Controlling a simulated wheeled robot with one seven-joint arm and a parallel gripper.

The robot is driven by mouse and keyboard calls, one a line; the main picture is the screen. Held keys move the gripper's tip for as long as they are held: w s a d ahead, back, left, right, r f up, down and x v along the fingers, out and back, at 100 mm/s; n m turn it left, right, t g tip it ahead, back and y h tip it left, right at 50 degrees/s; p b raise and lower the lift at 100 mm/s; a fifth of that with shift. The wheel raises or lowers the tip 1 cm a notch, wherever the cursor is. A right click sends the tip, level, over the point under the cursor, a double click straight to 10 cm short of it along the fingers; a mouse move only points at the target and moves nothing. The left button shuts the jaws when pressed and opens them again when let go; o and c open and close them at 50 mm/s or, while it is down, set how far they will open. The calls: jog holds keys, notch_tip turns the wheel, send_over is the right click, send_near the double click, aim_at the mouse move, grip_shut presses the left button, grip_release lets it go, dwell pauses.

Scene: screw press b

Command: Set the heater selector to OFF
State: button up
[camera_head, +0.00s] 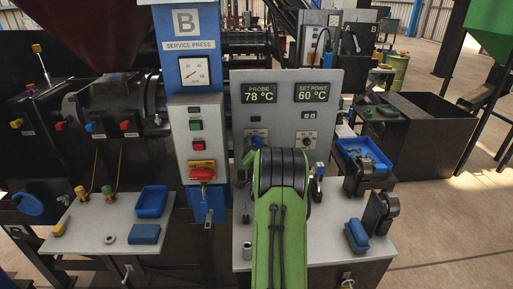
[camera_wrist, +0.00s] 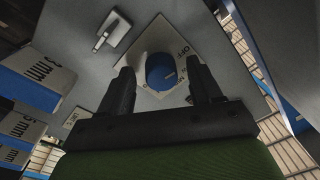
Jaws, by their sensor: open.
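In the wrist view a round blue selector knob (camera_wrist: 159,68) sits on a white plate (camera_wrist: 152,38) that looks like a tilted square. A small pale mark shows on the knob's lower right. In the head view the grey control panel (camera_head: 278,88) shows PROBE 78 °C and SET POINT 60 °C. My green arm hides part of its lower middle.
A service press column (camera_head: 187,45) with a red-handled switch box (camera_head: 195,150) stands left of the panel. A blue bin of parts (camera_head: 362,155) and black clamps lie right of my arm. A white side table (camera_head: 105,225) holds blue trays at left.

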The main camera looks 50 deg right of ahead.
jog(key=b+v, duration=0.8)
jog(key=v, duration=0.7)
jog(key=shift+s+a, duration=0.25)
jog(key=shift+a, duration=0.05)
